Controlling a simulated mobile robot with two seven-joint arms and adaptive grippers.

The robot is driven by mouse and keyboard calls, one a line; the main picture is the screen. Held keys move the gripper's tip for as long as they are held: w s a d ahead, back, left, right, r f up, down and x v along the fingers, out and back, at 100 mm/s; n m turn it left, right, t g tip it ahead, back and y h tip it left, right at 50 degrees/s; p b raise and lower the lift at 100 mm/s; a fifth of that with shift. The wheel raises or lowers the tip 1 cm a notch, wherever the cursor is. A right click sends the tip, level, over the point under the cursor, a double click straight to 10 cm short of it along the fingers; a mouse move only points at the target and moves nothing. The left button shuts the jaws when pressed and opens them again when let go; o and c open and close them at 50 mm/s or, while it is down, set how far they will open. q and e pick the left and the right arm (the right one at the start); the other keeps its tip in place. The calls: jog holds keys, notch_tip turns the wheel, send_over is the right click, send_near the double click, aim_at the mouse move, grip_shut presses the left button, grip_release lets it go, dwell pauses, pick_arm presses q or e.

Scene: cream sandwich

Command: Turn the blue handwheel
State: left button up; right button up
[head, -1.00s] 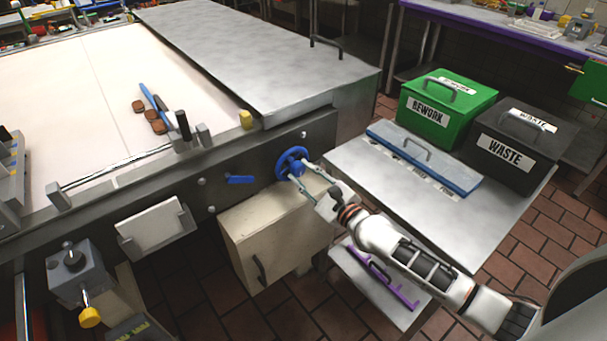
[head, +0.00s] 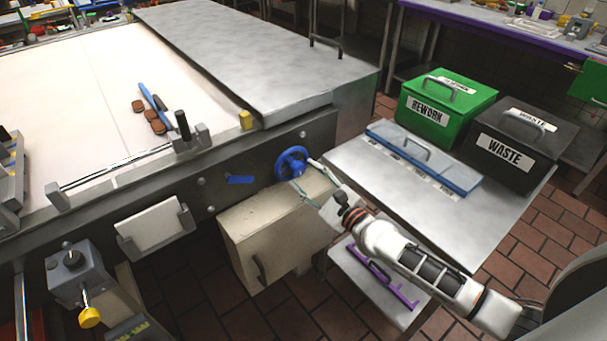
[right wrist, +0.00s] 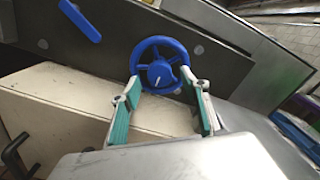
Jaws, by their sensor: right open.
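The blue handwheel (head: 291,163) is mounted on the dark side panel of the machine, below the yellow block. It also shows in the right wrist view (right wrist: 160,65), upright and facing the camera, with a white mark near its hub. My right gripper (head: 302,173) is open in front of the wheel. In the right wrist view its two teal-padded fingers (right wrist: 167,90) stand apart at the lower left and lower right of the rim. I cannot tell whether they touch it. Nothing is held between them. My left gripper is not in view.
A blue lever (head: 240,179) sits left of the wheel. A cream cabinet (head: 265,232) stands below. A grey side table (head: 480,225) on the right carries a blue lid, a green REWORK bin (head: 447,112) and a black WASTE bin (head: 520,145).

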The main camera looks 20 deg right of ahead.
jog(key=v, duration=1)
jog(key=shift+s, duration=0.15)
jog(key=shift+w+a+r+m+p, duration=0.1)
jog(key=shift+w+a+m+p, duration=0.5)
jog(key=shift+w+m, duration=2.95)
jog(key=shift+w+a+m+p, duration=0.2)
jog(key=shift+a+m, duration=0.6)
jog(key=shift+m, duration=6.2)
jog(key=shift+w+a+r+m+p, duration=0.1)
jog(key=shift+w+a+m+p, duration=0.5)
jog(key=shift+w+m, duration=2.95)
